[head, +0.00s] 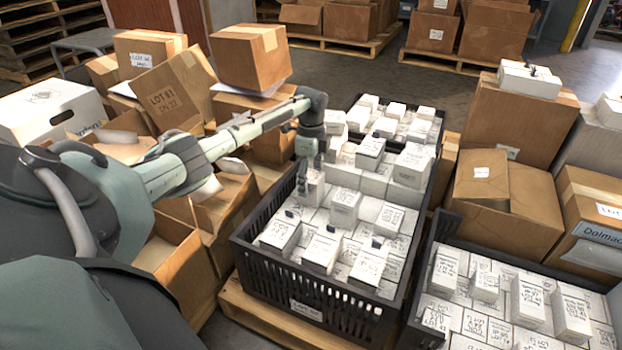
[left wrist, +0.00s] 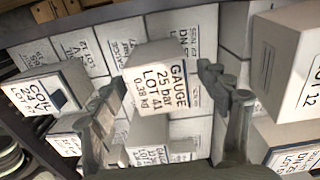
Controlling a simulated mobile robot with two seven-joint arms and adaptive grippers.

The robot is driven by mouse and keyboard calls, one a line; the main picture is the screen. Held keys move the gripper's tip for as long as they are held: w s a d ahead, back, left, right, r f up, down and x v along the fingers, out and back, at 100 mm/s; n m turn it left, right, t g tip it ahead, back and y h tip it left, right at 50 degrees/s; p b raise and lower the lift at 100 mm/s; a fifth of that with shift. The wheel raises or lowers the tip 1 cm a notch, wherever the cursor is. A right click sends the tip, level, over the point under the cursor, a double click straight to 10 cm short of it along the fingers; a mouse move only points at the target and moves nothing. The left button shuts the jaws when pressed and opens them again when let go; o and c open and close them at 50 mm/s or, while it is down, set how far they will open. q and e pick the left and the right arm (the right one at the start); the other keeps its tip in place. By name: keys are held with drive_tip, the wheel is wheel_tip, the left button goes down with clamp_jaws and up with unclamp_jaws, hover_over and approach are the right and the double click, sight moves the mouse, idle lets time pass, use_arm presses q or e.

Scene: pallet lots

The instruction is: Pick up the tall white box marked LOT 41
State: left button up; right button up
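The tall white box marked LOT 41 (left wrist: 158,88) stands in the middle of the left wrist view, its label reading GAUGE 25 bar. My left gripper (left wrist: 163,98) is open, one finger on each side of this box. Gaps show between the fingers and the box, and I cannot tell whether they touch it. In the head view my left gripper (head: 310,165) points down over the left part of the black crate (head: 300,278), above a white box (head: 309,190) that it partly hides. Lot marks are too small to read there. My right gripper is not in view.
A box marked LOT 12 (left wrist: 297,60) stands close to the right finger, and a COIL box (left wrist: 50,88) close to the left one. Several white boxes fill the crate around them. Brown cartons (head: 250,55) crowd the left; a second crate (head: 420,320) stands right.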

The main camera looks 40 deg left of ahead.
use_arm(q)
drive_tip(key=c, duration=1.5)
drive_tip(key=shift+r, duration=0.15)
